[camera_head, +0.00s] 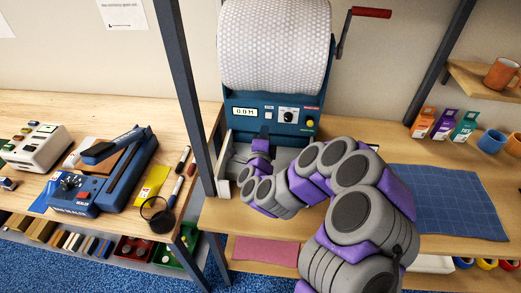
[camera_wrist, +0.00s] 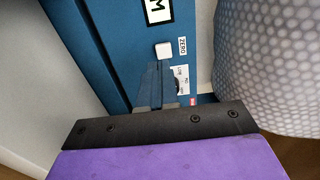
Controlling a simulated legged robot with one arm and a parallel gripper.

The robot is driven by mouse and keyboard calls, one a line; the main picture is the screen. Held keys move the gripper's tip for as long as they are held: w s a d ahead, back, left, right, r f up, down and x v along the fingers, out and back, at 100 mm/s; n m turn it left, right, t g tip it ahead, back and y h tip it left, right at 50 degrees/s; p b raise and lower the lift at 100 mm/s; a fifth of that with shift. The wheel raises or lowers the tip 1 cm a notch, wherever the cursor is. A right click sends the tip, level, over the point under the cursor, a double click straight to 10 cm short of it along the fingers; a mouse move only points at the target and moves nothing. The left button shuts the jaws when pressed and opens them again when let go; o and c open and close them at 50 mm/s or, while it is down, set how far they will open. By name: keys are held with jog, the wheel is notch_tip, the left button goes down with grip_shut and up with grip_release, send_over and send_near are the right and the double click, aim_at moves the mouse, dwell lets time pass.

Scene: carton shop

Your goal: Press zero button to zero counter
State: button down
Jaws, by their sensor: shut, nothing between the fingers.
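The counter (camera_head: 244,111) is a pale display on the front of a blue bubble-wrap machine; it seems to read "00M". The zero button is a small white square right of the counter in the head view (camera_head: 268,114). In the wrist view the zero button (camera_wrist: 163,49) sits beside a "ZERO" label (camera_wrist: 182,46), with part of the display above it. My gripper (camera_head: 263,136) is shut and empty in front of the panel, below the button. In the wrist view its dark fingertips (camera_wrist: 157,68) appear just below the button; I cannot tell whether they touch the panel.
A black knob (camera_head: 288,116) and a yellow button (camera_head: 309,123) sit right of the zero button. A large bubble-wrap roll (camera_head: 275,45) hangs above, with a red-handled crank (camera_head: 371,12). A dark post (camera_head: 186,90) stands to the left. A blue mat (camera_head: 445,200) lies at right.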

jog(key=s+p, duration=0.7)
jog(key=p, duration=0.1)
jog(key=shift+a+p, duration=0.15)
jog(key=shift+p, duration=0.15)
jog(key=shift+s+r, duration=0.1)
dwell(0.7)
